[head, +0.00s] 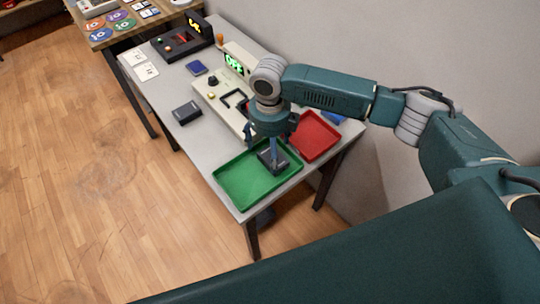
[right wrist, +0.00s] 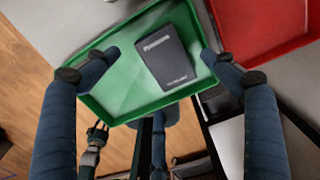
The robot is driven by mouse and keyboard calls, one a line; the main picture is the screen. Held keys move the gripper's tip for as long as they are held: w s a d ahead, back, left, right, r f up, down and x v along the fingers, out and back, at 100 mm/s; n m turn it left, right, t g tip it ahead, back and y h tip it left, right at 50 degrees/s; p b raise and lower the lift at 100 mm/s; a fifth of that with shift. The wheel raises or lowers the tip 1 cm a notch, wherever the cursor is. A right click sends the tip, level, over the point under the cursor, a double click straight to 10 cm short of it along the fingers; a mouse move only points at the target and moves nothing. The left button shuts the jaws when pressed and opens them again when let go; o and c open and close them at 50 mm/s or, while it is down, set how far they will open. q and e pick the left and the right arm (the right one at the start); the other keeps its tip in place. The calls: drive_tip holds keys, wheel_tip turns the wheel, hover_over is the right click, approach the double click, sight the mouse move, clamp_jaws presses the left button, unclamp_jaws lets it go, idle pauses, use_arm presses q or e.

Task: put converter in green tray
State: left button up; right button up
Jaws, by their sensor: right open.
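The converter, a dark grey box with pale lettering, lies in the green tray (head: 235,183) on the near end of the grey table. In the right wrist view the converter (right wrist: 166,57) rests flat on the floor of the green tray (right wrist: 112,106), toward its right side. My right gripper (head: 270,151) is above the tray, pointing down. Its fingers are spread wide on either side of the converter, apart from it, and hold nothing. In the head view the gripper partly hides the converter (head: 273,160).
A red tray (head: 318,138) stands just beside the green one, toward the wall. Another dark box (head: 186,112) lies on the table (head: 160,84). A pale device with a green display (head: 234,64) stands behind. The table's left front area is clear.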

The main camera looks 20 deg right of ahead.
sight(269, 160)
wheel_tip(269, 160, up, 8)
drive_tip(key=b, duration=0.1)
drive_tip(key=shift+r, duration=0.2)
drive_tip(key=shift+a, duration=0.1)
idle(0.4)
